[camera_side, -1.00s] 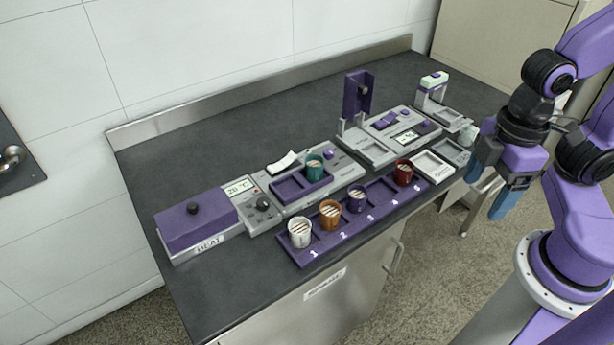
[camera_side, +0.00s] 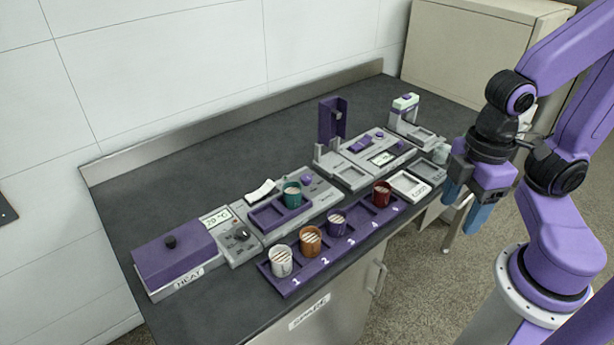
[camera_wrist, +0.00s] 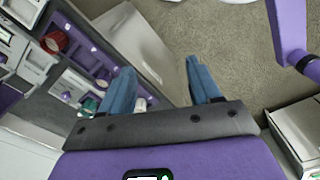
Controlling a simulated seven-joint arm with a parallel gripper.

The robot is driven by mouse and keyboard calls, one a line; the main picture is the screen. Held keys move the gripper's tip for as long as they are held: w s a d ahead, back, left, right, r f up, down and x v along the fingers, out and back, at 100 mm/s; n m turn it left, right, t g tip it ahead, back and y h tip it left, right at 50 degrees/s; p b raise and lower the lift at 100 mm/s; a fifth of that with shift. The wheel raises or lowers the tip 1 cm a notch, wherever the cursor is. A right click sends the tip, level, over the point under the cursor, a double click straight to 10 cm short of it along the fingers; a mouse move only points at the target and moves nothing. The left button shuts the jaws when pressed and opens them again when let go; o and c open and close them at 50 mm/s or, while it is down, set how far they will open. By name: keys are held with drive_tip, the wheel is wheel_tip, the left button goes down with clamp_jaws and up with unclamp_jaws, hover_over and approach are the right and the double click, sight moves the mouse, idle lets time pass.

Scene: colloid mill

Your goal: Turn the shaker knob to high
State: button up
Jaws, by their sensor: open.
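The unit I take for the shaker is a grey device with a purple tray (camera_side: 268,216) in the middle of the bench; its front label is too small to read. A teal cup (camera_side: 292,195) stands at the tray's right side. A small purple knob (camera_side: 307,180) sits on the panel behind and right of that cup; its setting cannot be read. My gripper (camera_side: 466,205) is open and empty, off the bench's right front edge, well away from the knob. In the wrist view, its blue fingers (camera_wrist: 158,70) are apart with nothing between them.
A heater with a purple lid (camera_side: 175,258) and a dark dial (camera_side: 241,234) stands left. A purple numbered rack (camera_side: 325,262) along the front holds several cups. A tall purple stand (camera_side: 332,122) rises behind right. The dark bench (camera_side: 200,175) is clear behind the devices.

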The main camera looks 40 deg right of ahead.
drive_tip(key=w+a+r+m+g, duration=0.1)
drive_tip(key=w+a+m, duration=0.2)
drive_tip(key=w, duration=0.3)
drive_tip(key=w+a+r+m, duration=0.1)
drive_tip(key=w+a+m, duration=0.25)
drive_tip(key=w, duration=0.25)
drive_tip(key=m+g+y, duration=0.2)
drive_tip(key=m+y, duration=0.1)
drive_tip(key=m, duration=1.2)
hover_over(307, 177)
drive_tip(key=w+d, duration=0.2)
wheel_tip(307, 177, down, 12)
drive_tip(key=x, duration=0.3)
drive_tip(key=d+x, duration=0.1)
drive_tip(key=x, duration=0.2)
drive_tip(key=w+x, duration=0.1)
drive_tip(key=x, duration=0.2)
drive_tip(key=shift+d+f, duration=0.15)
drive_tip(key=shift+f, duration=0.55)
drive_tip(key=shift+s+f, duration=0.15)
drive_tip(key=shift+f, duration=0.45)
drive_tip(key=c, duration=1)
